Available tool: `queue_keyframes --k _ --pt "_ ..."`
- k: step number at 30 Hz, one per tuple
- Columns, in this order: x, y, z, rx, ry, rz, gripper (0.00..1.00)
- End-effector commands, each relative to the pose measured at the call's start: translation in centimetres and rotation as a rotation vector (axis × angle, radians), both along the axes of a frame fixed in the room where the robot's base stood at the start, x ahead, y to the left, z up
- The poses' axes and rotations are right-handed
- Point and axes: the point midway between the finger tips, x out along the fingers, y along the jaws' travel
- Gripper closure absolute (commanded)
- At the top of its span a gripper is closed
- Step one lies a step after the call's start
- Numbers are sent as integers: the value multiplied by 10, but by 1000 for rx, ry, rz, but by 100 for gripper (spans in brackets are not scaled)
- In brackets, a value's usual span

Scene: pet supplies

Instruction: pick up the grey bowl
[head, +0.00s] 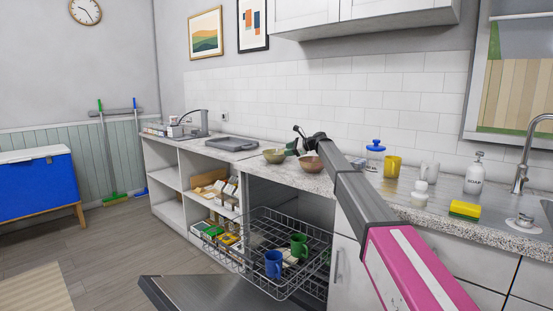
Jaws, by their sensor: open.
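No bowl in the head view looks clearly grey. A tan or olive bowl (274,156) stands on the counter near its front edge. A brown bowl (312,165) stands just to its right, partly hidden by my arm. My gripper (298,137) is small in view at the far end of my arm. It appears above and between the two bowls, its jaws open and apparently empty. A green item (291,149) shows behind and between the bowls, mostly hidden. I cannot tell whether my gripper touches anything.
A grey tray (232,143) lies left of the bowls on the counter (350,184). A yellow mug (392,166), blue-lidded jar (375,156) and soap bottle (474,174) stand to the right. Below, the dishwasher rack (262,235) is out, holding blue (273,264) and green (299,246) mugs.

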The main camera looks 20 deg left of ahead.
Motion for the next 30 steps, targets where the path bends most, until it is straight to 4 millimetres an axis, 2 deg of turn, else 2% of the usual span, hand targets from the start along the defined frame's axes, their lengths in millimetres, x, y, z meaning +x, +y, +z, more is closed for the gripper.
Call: queue_keyframes --k 2,5,15,23,30 --pt "7 -9 -1 1 23 -4 53" --pt "10 -9 -3 2 36 -6 53" --pt "14 33 -19 0 36 -5 53" --pt "16 49 -24 0 34 -7 53" --pt "20 81 -33 1 33 -5 53"
